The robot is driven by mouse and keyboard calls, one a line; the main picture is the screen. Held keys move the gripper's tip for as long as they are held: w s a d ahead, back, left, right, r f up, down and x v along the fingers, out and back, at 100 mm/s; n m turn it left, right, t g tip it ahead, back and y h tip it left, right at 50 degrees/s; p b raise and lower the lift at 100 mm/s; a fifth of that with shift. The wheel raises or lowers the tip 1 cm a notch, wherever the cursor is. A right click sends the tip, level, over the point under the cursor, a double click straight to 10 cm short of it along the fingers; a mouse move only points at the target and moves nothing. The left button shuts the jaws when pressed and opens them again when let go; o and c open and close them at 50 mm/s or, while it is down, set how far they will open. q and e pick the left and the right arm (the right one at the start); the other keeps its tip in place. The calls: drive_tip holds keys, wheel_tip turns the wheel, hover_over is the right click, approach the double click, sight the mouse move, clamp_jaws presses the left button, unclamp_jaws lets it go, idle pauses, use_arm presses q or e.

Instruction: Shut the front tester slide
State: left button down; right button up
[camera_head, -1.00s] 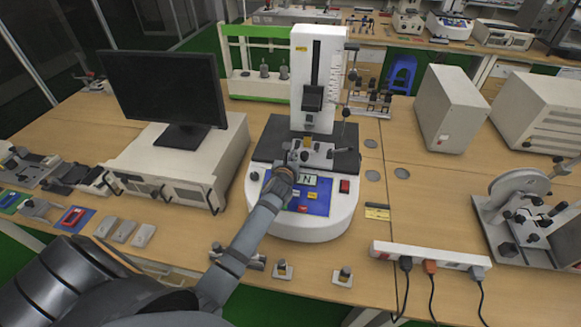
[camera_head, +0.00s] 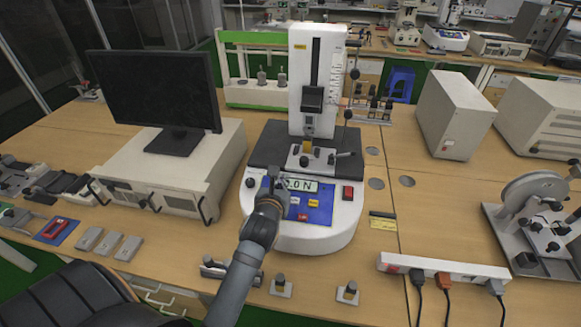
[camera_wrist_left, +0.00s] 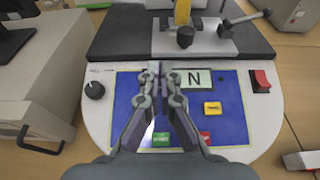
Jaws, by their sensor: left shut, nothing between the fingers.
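The white force tester (camera_head: 318,80) stands upright in the middle of the table, with a black platform (camera_head: 264,147) and a blue control panel (camera_head: 314,212) at its front. The front slide (camera_head: 325,163), a grey metal plate with a yellow-topped clamp, sits on the platform below the column. It also shows at the top of the left wrist view (camera_wrist_left: 210,46), partly cut off. My left gripper (camera_head: 272,186) is over the left part of the panel, shut and empty, in front of the slide and apart from it. In the wrist view its fingertips (camera_wrist_left: 158,68) cover part of the display. My right gripper is not in view.
A monitor (camera_head: 150,90) on a beige unit (camera_head: 160,180) stands left of the tester. A white power strip (camera_head: 440,266) with plugs lies at the right. Small clamps (camera_head: 281,287) lie in front. Some tabletop right of the tester is clear.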

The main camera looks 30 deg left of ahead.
sight(291, 162)
use_arm(q)
drive_tip(key=x, duration=0.4)
drive_tip(key=p+x, duration=0.1)
drive_tip(key=x, duration=0.4)
drive_tip(key=r+x, duration=0.1)
drive_tip(key=x, duration=0.4)
drive_tip(key=shift+w+r, duration=0.1)
drive_tip(key=shift+w, duration=0.05)
drive_tip(key=shift+a+r+p, duration=0.1)
drive_tip(key=shift+p, duration=0.25)
